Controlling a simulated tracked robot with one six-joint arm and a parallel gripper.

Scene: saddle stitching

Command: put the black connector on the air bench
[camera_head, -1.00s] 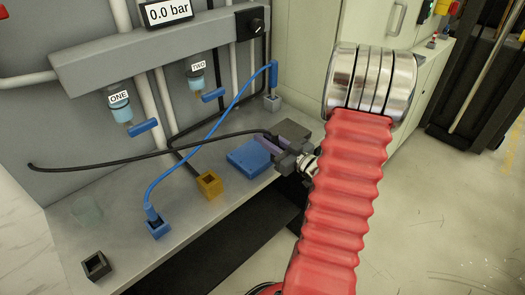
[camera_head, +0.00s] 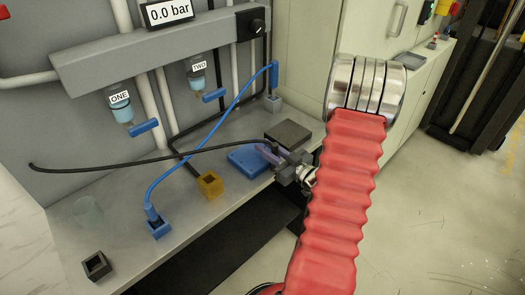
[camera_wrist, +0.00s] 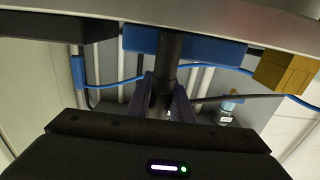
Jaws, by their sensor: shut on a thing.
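My gripper (camera_head: 272,151) is shut on the black connector (camera_head: 274,147) at the end of a black hose (camera_head: 140,158). It holds the connector over the right part of the air bench (camera_head: 120,212), close to a flat blue block (camera_head: 247,161) and a dark grey block (camera_head: 288,132). In the wrist view the fingers (camera_wrist: 166,98) grip the dark, round connector (camera_wrist: 170,58), which overlaps the blue block (camera_wrist: 215,53) in the picture. The gap between the connector and the bench cannot be told. My fingers partly hide the connector in the head view.
A yellow socket block (camera_head: 209,184), a blue socket (camera_head: 158,228) with a blue hose (camera_head: 190,150) and an open black socket (camera_head: 96,265) stand on the bench. The bench's front middle is clear.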

